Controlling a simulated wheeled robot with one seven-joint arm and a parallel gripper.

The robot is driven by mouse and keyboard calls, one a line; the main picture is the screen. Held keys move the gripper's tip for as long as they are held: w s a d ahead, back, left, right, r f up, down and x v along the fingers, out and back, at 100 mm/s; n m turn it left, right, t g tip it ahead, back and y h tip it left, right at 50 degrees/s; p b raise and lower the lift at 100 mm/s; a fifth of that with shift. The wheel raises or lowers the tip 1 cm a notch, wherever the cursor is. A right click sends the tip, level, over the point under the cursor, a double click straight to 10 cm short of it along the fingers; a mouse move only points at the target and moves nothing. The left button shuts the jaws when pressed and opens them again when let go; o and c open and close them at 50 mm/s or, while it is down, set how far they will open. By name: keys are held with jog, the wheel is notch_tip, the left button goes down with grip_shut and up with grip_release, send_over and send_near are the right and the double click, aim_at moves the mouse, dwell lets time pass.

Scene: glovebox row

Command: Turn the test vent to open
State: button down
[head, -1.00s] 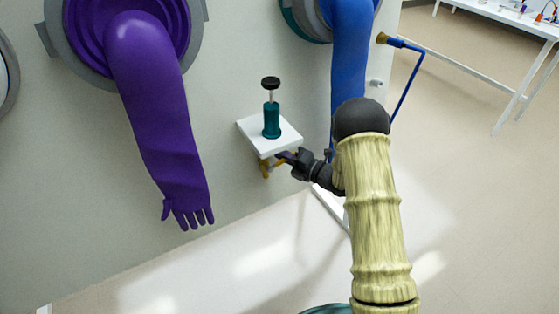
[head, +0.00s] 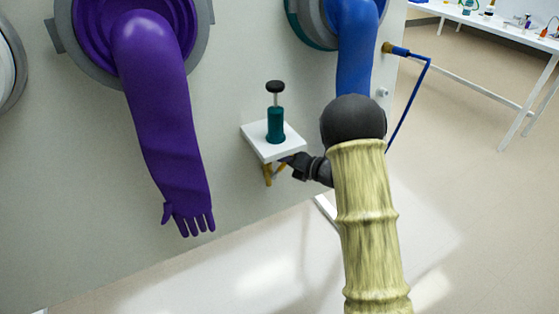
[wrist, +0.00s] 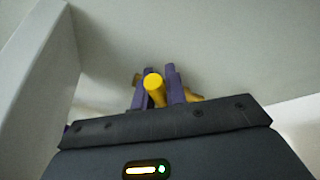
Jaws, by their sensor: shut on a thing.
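The test vent is a yellow fitting (head: 268,176) under a small white shelf (head: 258,145) on the grey panel. My gripper (head: 287,161) reaches it from the right, just below the shelf; its fingertips are mostly hidden in the head view. In the wrist view, the purple fingers (wrist: 160,88) are shut on the vent's yellow handle, whose round end (wrist: 153,83) points toward the camera. More yellow parts show behind the fingers. The handle's exact angle and any open mark cannot be made out.
A teal plunger device (head: 275,124) with a black knob stands on the shelf, above my gripper. A purple glove (head: 165,130) hangs at left and a blue glove (head: 354,60) behind my arm. A blue pipe (head: 412,100) juts out at right.

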jog(key=c, duration=1.4)
grip_release()
jog(key=shift+c, duration=0.2)
jog(key=shift+a, duration=0.25)
